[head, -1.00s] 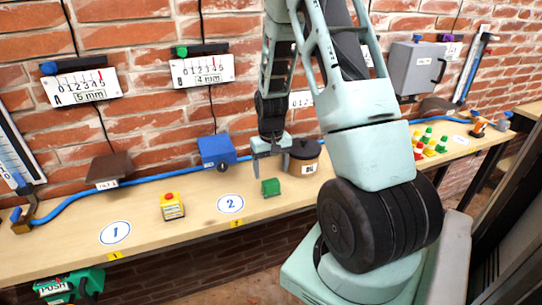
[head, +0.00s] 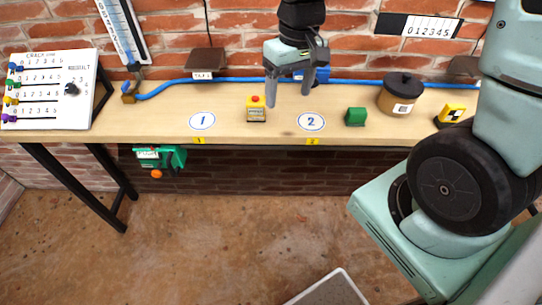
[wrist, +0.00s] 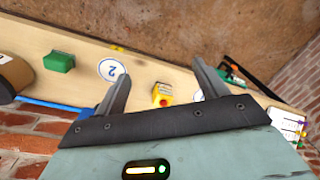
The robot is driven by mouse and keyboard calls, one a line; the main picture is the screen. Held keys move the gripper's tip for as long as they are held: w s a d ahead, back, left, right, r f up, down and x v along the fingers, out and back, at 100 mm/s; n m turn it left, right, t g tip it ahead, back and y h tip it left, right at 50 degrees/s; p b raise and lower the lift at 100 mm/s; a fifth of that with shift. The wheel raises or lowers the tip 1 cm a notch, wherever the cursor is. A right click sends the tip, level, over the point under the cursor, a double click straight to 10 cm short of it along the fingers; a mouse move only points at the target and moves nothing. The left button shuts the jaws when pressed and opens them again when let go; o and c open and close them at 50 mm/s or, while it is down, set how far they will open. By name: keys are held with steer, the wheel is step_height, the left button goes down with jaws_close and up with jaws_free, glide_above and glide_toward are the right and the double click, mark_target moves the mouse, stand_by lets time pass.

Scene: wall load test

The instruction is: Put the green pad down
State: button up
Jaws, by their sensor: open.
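The green pad (head: 355,117) stands on the wooden bench, to the right of the white circle marked 2 (head: 311,122). It also shows in the wrist view (wrist: 59,61), at the upper left, outside my jaws. My gripper (head: 289,108) is open and empty, above the back of the bench between the yellow block with the red button (head: 256,110) and circle 2. In the wrist view the yellow block (wrist: 162,95) shows between my fingers, beyond them. The pad and my gripper are apart.
A brown lidded pot (head: 400,94) stands right of the pad, with a yellow marked block (head: 450,115) beyond it. A blue hose (head: 180,86) runs along the bench's back. A crack panel (head: 48,88) stands at the left end. Circle 1 (head: 202,121) is bare.

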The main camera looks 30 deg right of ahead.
steer(key=s+a+r+n, duration=0.2)
steer(key=s+a+n, duration=0.5)
steer(key=s+a, duration=0.7)
steer(key=shift+s+a+r, duration=0.25)
steer(key=shift+s+r, duration=0.1)
steer(key=shift+s, duration=0.9)
steer(key=shift+c, duration=1.1)
steer(key=w+d+n, duration=0.1)
steer(key=w+d, duration=0.7)
steer(key=w, duration=0.3)
steer(key=n+b, duration=0.2)
steer(key=n, duration=0.1)
glide_above(358, 110)
step_height(358, 110, down, 4)
steer(key=shift+h, duration=0.4)
steer(key=f, duration=1.1)
steer(key=shift+w+d+f, duration=0.25)
steer(key=shift+f, duration=0.15)
steer(key=f, duration=0.5)
steer(key=shift+s+a+f, duration=0.2)
steer(key=shift+s+f, duration=0.05)
steer(key=shift+f, duration=0.05)
